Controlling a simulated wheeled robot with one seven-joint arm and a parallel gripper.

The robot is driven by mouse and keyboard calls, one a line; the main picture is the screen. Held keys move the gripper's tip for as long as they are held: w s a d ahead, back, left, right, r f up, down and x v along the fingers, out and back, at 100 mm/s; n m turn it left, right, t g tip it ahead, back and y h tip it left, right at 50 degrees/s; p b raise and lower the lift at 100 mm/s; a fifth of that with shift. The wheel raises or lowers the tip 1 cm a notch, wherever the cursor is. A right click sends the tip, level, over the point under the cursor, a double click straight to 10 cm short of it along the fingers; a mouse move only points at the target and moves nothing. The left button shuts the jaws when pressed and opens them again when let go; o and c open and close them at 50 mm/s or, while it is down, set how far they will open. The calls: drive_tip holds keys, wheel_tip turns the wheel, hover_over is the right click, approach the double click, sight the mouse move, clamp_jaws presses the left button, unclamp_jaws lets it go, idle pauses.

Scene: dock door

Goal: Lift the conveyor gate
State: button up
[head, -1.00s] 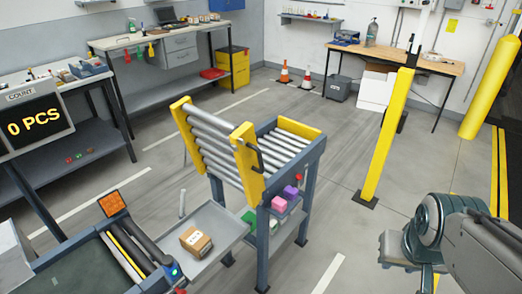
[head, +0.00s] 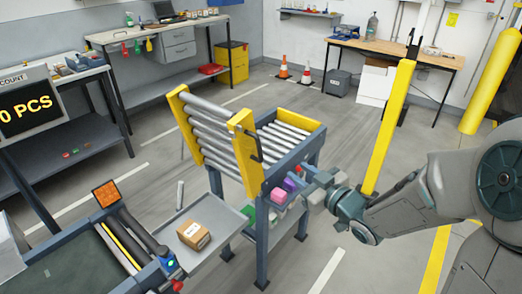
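The conveyor gate (head: 215,133) is a section of grey rollers between yellow end pieces. It stands steeply tilted up at the left end of the roller conveyor (head: 285,133). A dark bar, perhaps its handle (head: 254,146), runs along the near yellow piece (head: 245,160). My gripper (head: 308,180) reaches in from the right, at the conveyor's near right leg, to the right of the gate and apart from it. Its fingers are small and overlap the leg and shelf area, so I cannot tell whether they are open.
A cardboard box (head: 194,234) lies on the grey tray (head: 220,222) below the gate. Pink and purple blocks (head: 279,195) sit on the conveyor's lower shelf. A yellow post (head: 388,130) stands behind my arm.

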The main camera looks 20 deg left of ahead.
sight(259, 159)
drive_tip(key=w+a, duration=0.2)
drive_tip(key=a, duration=0.2)
drive_tip(key=w+a+y+p, duration=0.1)
drive_tip(key=w+a, duration=0.1)
drive_tip(key=a, duration=0.2)
drive_tip(key=w+a+y, duration=0.1)
drive_tip(key=w+a, duration=0.1)
drive_tip(key=a, duration=0.3)
drive_tip(key=shift+w+a+r+n+g, duration=0.1)
drive_tip(key=shift+w+r+n+g, duration=0.05)
drive_tip(key=shift+r+n+g, duration=0.2)
drive_tip(key=shift+f, duration=0.1)
clamp_jaws()
